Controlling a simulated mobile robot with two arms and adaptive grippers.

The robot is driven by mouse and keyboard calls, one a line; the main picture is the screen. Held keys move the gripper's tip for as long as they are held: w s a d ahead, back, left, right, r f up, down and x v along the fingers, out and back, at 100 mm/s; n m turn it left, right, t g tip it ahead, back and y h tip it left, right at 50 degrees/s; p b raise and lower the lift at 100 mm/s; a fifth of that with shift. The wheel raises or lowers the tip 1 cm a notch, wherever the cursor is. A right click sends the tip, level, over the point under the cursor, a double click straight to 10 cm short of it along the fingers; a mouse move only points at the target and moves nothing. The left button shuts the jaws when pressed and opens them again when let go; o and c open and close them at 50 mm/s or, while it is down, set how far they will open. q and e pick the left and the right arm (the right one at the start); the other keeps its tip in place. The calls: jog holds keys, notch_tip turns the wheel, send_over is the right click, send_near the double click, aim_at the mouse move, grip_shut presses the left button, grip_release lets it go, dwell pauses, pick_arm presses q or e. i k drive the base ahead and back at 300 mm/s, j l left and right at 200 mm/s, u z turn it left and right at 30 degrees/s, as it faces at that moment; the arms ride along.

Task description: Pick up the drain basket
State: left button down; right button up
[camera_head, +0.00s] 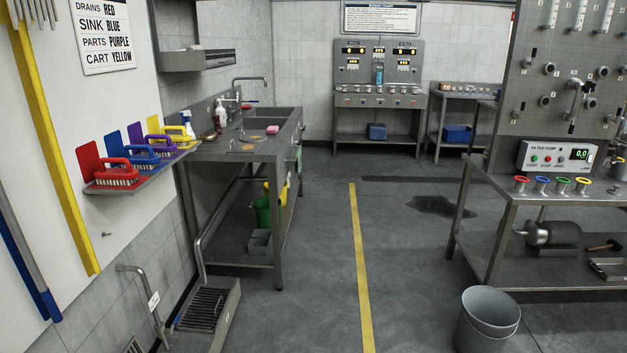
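No object is clearly recognisable as the drain basket. A metal floor unit with a dark slotted grate (203,308) and a tall bent handle stands at the lower left by the wall. A small dark grating (133,346) shows partly at the bottom edge left of it. A long dark floor grate (402,179) lies flush in the floor at the back. Whether a basket sits in any of these I cannot tell. Neither of my grippers is in view.
A steel sink table (286,150) stands along the left wall, with a brush shelf (150,174) before it. A grey bucket (488,318) and a steel bench (540,187) stand right. A dark wet patch (440,206) lies on the floor. The floor along the yellow line (359,260) is clear.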

aim_at(260, 242)
jog(key=i+z, duration=0.1)
jog(key=i, duration=1.95)
jog(key=i+l+u, duration=0.1)
jog(key=i+u, duration=0.3)
jog(key=i+l+u, duration=0.2)
jog(key=i+u, duration=0.2)
jog(key=i+l+u, duration=0.4)
